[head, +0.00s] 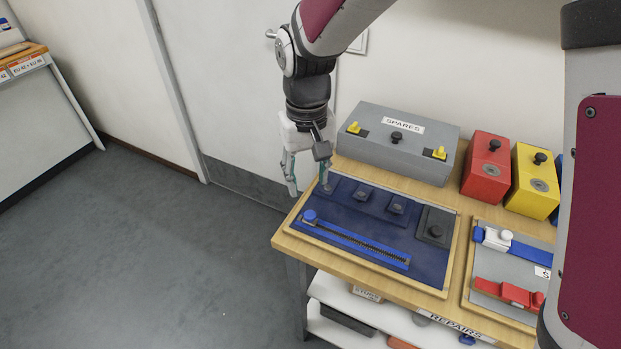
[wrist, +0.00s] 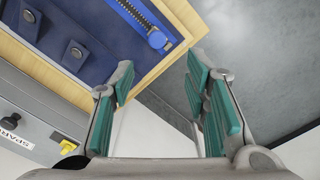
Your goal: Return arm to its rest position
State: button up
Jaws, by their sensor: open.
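My gripper (head: 307,180) hangs from my arm at the left back corner of the wooden table (head: 289,240), pointing down. In the wrist view the gripper's green-padded fingers (wrist: 165,95) stand wide apart with nothing between them. The blue board (head: 350,218) with the zip strip (head: 355,240) lies beside and below the gripper. In the wrist view the board (wrist: 88,22) is at the upper left, outside the fingers. Whether a fingertip touches the board or table edge, I cannot tell.
A grey SPARES box (head: 400,155) stands behind the board. A red box (head: 487,167) and a yellow box (head: 536,180) stand to its right. A second board (head: 515,265) lies at the right. A door (head: 235,90) is behind my arm. The floor (head: 150,260) on the left is clear.

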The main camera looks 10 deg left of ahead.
notch_tip(320, 180, up, 2)
dwell(0.5)
jog(key=s+d+r+m+t, duration=0.1)
jog(key=s+d+r, duration=0.2)
jog(key=d+r, duration=0.4)
jog(key=s+d+r+m+t, duration=0.15)
jog(key=s+d+r, duration=0.25)
jog(key=d, duration=0.5)
jog(key=s+d+r+m+t, duration=0.1)
jog(key=s+d+m+t, duration=0.1)
jog(key=s+d, duration=0.7)
jog(key=s, duration=0.2)
jog(key=shift+s+d, duration=0.3)
jog(key=shift+s, duration=0.1)
jog(key=shift+r+m, duration=0.15)
jog(key=shift+m, duration=0.1)
